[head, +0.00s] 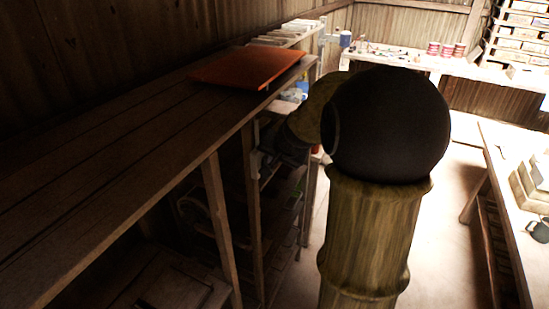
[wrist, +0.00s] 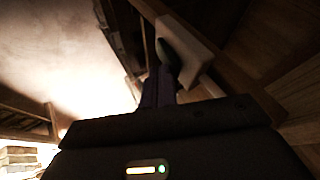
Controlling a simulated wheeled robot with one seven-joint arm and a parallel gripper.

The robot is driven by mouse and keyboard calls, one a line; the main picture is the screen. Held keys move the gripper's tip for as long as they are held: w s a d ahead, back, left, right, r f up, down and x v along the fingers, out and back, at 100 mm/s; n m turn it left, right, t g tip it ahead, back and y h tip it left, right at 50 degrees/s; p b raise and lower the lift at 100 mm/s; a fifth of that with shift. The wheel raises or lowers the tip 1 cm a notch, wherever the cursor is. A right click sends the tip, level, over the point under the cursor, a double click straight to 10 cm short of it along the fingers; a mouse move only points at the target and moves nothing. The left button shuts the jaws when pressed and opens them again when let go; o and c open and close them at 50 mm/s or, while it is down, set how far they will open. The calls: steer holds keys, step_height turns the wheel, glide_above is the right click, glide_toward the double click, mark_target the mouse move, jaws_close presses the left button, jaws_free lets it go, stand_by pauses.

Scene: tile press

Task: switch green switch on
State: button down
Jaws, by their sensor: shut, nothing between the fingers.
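In the wrist view, a pale block (wrist: 196,52) is fixed to a wooden beam. A small dark green piece, which looks like the green switch (wrist: 168,54), sticks out from its left side. My gripper (wrist: 159,78) is shut and empty, with its fingertips just below the green piece in the picture. I cannot tell whether they touch it. In the head view, my arm hides much of this area, and the switch cannot be made out for sure. Whether the switch is on or off cannot be told.
A long wooden bench (head: 110,150) runs along the left wall, with an orange board (head: 250,68) at its far end. Wooden posts and dark shelves stand beneath it. Another table (head: 510,150) stands at the right. The pale floor (head: 450,240) between is clear.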

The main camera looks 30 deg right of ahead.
steer(key=shift+w+a+r, duration=0.15)
steer(key=shift+w+a, duration=0.05)
steer(key=shift+w, duration=0.05)
steer(key=shift+r, duration=0.15)
steer(key=shift+r+p, duration=0.6)
steer(key=shift+r, duration=0.05)
